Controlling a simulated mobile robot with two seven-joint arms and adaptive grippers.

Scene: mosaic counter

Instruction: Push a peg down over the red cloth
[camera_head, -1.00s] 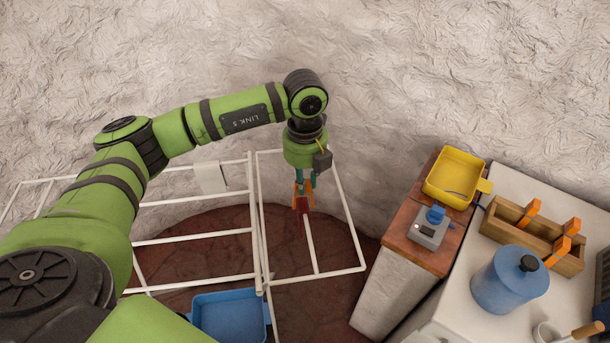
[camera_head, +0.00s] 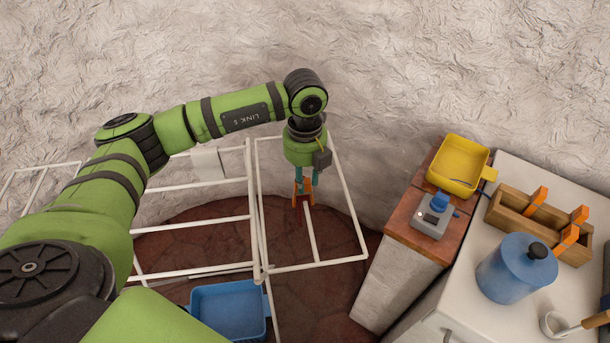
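The red cloth (camera_head: 300,215) hangs over a white bar of the drying rack at the picture's middle. An orange peg (camera_head: 303,190) stands at the cloth's top, its two legs spread around the bar. My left gripper (camera_head: 307,180) is right above the peg, pointing down. Its two teal fingers show apart, with a gap between them, close to the peg's top. Whether they touch the peg is too small to tell. My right gripper is out of view.
The white rack frame (camera_head: 208,225) spreads left and around the cloth. A blue basin (camera_head: 230,312) is below it. At right are a yellow tray (camera_head: 458,165), a grey device (camera_head: 432,217), a wooden box with orange pegs (camera_head: 530,225) and a blue canister (camera_head: 515,270).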

